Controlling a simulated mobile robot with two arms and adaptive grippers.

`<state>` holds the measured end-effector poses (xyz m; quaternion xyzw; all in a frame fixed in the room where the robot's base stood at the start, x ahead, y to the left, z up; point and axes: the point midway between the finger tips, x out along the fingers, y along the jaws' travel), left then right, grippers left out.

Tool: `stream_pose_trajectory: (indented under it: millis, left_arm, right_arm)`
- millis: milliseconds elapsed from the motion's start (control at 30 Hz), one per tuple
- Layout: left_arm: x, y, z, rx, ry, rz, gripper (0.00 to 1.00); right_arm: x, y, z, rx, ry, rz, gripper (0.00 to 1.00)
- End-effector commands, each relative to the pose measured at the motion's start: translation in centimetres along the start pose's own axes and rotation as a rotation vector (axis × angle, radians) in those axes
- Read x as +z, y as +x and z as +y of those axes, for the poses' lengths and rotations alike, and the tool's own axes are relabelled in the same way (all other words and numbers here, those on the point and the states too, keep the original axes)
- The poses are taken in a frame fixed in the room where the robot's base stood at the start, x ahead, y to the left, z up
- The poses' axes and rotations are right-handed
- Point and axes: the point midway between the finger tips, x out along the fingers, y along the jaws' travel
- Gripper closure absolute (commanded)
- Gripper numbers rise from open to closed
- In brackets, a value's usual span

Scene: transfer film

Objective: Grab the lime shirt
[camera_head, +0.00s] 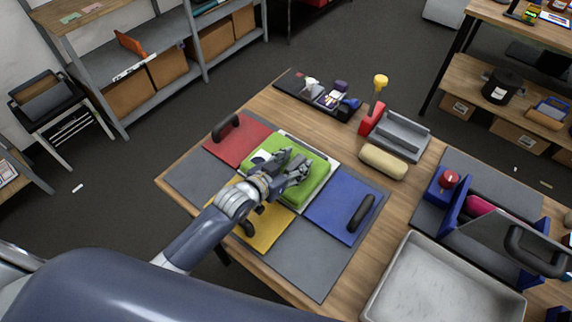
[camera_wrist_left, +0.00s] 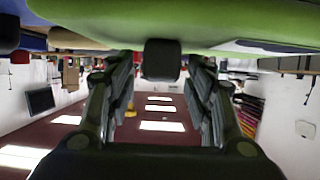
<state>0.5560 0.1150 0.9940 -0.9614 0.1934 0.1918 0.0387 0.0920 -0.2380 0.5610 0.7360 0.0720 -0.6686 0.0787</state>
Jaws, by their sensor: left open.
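The lime shirt (camera_head: 313,181) lies folded on a pale flat board (camera_head: 331,166) near the middle of the wooden table. My left gripper (camera_head: 296,167) is over the near left part of the shirt in the head view, its fingers apart. The lime cloth (camera_wrist_left: 220,22) fills the top of that view, close to the fingers. Whether they touch it I cannot tell. My right gripper is not in view.
Red (camera_head: 238,143), blue (camera_head: 340,208) and yellow (camera_head: 268,228) panels with dark handles surround the board. A beige roll (camera_head: 383,161) and grey tray-like holder (camera_head: 400,135) stand behind. A large pale tray (camera_head: 405,303) and blue press-like device (camera_head: 448,208) are to the right.

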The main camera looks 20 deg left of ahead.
Motion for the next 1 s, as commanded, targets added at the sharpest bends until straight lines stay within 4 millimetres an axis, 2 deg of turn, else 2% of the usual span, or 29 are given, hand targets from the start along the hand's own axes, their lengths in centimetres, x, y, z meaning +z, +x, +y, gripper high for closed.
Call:
stream_pose_trajectory:
  millis: [167, 267, 400, 767, 1000]
  left_arm:
    - [0.0, 0.0, 0.0, 0.000, 0.000, 0.000, 0.52]
    - [0.0, 0.0, 0.0, 0.000, 0.000, 0.000, 0.70]
    - [0.0, 0.0, 0.0, 0.000, 0.000, 0.000, 1.00]
    - [-0.2, -0.1, 0.0, 0.000, 0.001, 0.002, 1.00]
    - [-2.9, -1.1, 0.0, 0.000, 0.003, 0.007, 1.00]
  right_arm:
    - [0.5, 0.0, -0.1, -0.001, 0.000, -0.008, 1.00]
    - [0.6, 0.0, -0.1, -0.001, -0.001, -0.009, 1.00]
    - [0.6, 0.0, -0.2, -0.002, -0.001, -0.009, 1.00]
    - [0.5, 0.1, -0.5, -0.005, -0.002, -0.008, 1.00]
    - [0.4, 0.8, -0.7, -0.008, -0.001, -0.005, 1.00]
